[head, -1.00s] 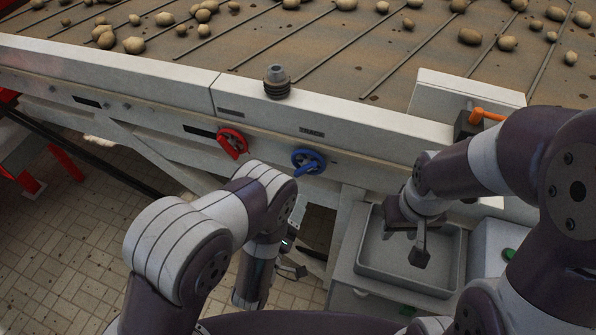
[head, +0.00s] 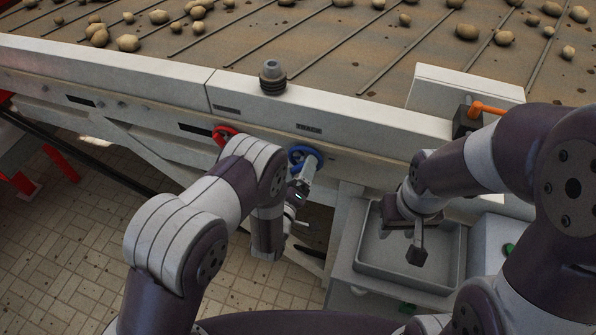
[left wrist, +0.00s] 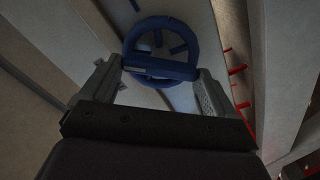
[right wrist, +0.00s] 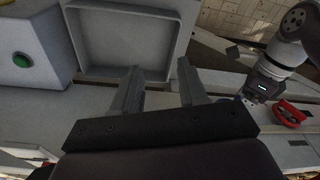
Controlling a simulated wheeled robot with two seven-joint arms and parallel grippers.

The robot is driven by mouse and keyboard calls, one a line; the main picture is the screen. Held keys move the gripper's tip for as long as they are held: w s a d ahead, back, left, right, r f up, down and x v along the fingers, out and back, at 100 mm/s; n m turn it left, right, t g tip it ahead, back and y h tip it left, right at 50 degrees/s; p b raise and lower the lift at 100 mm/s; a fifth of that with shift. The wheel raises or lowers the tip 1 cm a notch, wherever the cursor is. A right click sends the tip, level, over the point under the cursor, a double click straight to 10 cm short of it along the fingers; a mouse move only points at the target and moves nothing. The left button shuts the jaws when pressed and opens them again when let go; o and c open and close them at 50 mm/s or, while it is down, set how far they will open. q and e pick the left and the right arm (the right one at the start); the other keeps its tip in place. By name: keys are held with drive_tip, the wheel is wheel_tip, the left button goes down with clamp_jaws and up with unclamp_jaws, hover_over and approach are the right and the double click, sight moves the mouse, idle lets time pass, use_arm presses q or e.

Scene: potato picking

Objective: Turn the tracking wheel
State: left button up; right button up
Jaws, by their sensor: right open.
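A blue hand wheel (head: 303,153) is on the side of the machine's white beam, with a red hand wheel (head: 224,134) to its left. My left gripper (head: 306,172) is right in front of the blue wheel. In the left wrist view, the blue wheel (left wrist: 160,22) lies ahead, and its near part with a blue bar sits between the open fingers (left wrist: 161,70). I cannot tell whether they touch it. My right gripper (head: 417,247) is open and empty above a grey tray; its fingers (right wrist: 160,80) show apart in the right wrist view.
The grey tray (head: 345,262) stands below the beam at right. Potatoes (head: 129,43) lie on the brown conveyor above. An orange lever (head: 487,108) is at upper right. A green button (right wrist: 21,60) shows in the right wrist view. Tiled floor is open at left.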

use_arm(q)
drive_tip(key=shift+f, duration=0.1)
drive_tip(key=m+b, duration=0.2)
drive_tip(key=m, duration=0.2)
drive_tip(key=shift+m+b, duration=0.3)
drive_tip(key=shift+b, duration=0.1)
drive_tip(key=m+b, duration=0.2)
drive_tip(key=m, duration=0.3)
drive_tip(key=shift+s+d, duration=0.1)
drive_tip(key=shift+m, duration=0.3)
idle(0.4)
drive_tip(key=o, duration=0.8)
